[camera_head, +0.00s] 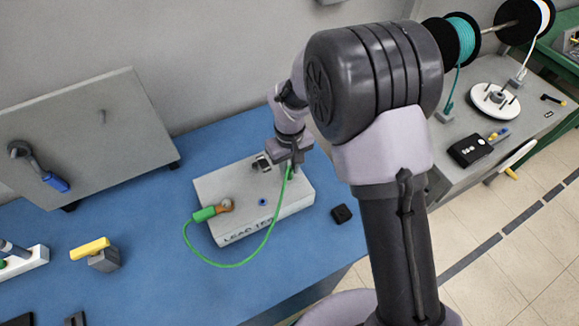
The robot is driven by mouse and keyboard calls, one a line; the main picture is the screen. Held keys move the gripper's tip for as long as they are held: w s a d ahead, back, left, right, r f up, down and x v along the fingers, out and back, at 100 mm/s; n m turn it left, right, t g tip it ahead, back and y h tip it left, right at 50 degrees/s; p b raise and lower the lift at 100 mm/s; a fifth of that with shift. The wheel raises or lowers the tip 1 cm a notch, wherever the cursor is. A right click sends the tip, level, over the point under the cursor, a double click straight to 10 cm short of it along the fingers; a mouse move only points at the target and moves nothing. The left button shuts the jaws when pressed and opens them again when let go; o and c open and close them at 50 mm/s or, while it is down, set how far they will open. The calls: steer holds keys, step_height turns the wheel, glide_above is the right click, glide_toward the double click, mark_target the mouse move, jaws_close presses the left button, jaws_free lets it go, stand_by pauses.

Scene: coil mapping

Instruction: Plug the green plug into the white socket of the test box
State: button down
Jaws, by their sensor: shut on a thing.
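The grey-white test box (293,204) lies on the blue bench top, with dark lettering on its front. My gripper (287,166) is over the box's back right part, shut on the end of a green cable (249,258). The plug at that end is mostly hidden by the fingers; only a little green (290,172) shows below them.
A yellow-handled grey block (104,259) and a grey panel (95,140) stand left. Bench is clear in front of the box.

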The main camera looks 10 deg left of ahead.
steer(key=c, duration=1.2)
jaws_free()
steer(key=shift+r, duration=0.1)
step_height(320, 180, up, 17)
steer(key=p, duration=0.4)
steer(key=s+d+m+t+y+b, duration=0.25)
steer(key=s+d+m+b, duration=0.45)
steer(key=s+d+b, duration=0.5)
steer(key=s+d+f+m+t+b, duration=0.3)
steer(key=s+d+f+m+b, duration=0.1)
steer(key=s, duration=0.4)
steer(key=shift+d+f+m+b, duration=0.4)
steer(key=shift+d+b, duration=0.5)
steer(key=shift+d, duration=0.25)
